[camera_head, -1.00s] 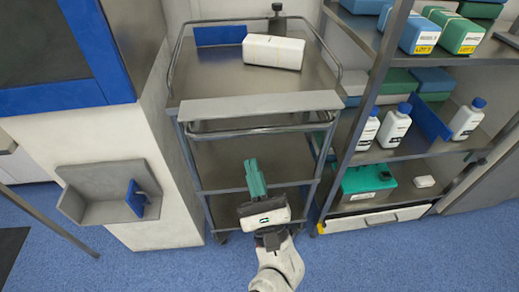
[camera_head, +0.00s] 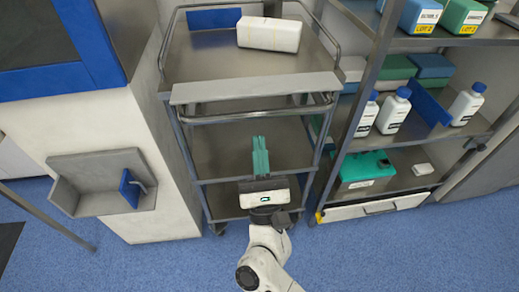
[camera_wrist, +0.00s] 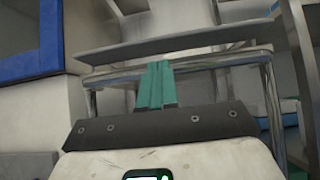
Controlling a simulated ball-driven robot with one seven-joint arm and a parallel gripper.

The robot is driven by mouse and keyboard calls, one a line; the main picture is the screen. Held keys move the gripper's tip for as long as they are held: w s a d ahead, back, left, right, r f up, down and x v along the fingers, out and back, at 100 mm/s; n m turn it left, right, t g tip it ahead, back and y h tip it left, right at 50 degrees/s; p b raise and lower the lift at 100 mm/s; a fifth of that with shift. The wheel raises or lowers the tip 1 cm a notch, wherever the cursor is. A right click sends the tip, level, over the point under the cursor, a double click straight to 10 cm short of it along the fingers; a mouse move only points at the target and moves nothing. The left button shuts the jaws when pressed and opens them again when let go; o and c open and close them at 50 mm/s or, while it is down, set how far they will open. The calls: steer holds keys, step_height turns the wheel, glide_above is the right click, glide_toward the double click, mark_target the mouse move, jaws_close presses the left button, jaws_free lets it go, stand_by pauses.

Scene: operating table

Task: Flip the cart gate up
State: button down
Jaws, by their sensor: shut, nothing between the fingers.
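The steel cart (camera_head: 193,58) stands ahead of me with several shelves and a rail around its top. Its gate (camera_head: 255,89) is a flat grey panel along the near top edge. A bent metal handle bar (camera_head: 205,121) runs just below it. In the wrist view the gate (camera_wrist: 190,40) crosses the upper part and the handle bar (camera_wrist: 230,60) lies under it. My gripper (camera_head: 260,143) has green fingers that are together and empty. It is in front of the cart, below the gate in the head view. The fingers (camera_wrist: 156,68) overlap the bar in the wrist view; contact is unclear.
A white box (camera_head: 269,35) lies on the cart top. A shelf rack with bottles (camera_head: 393,111) and a green case (camera_head: 362,169) stands close on the right. A cabinet with a grey wall tray (camera_head: 98,171) is on the left. Blue floor (camera_head: 165,265) is open in front.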

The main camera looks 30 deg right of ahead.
mark_target(253, 95)
steer(key=p+x, duration=0.1)
steer(key=x, duration=0.5)
steer(key=shift+w+r, duration=0.25)
steer(key=shift+w, duration=0.05)
steer(key=shift+r, duration=0.1)
steer(key=shift+r+p, duration=0.3)
steer(key=shift+p, duration=0.45)
steer(key=shift+p, duration=0.4)
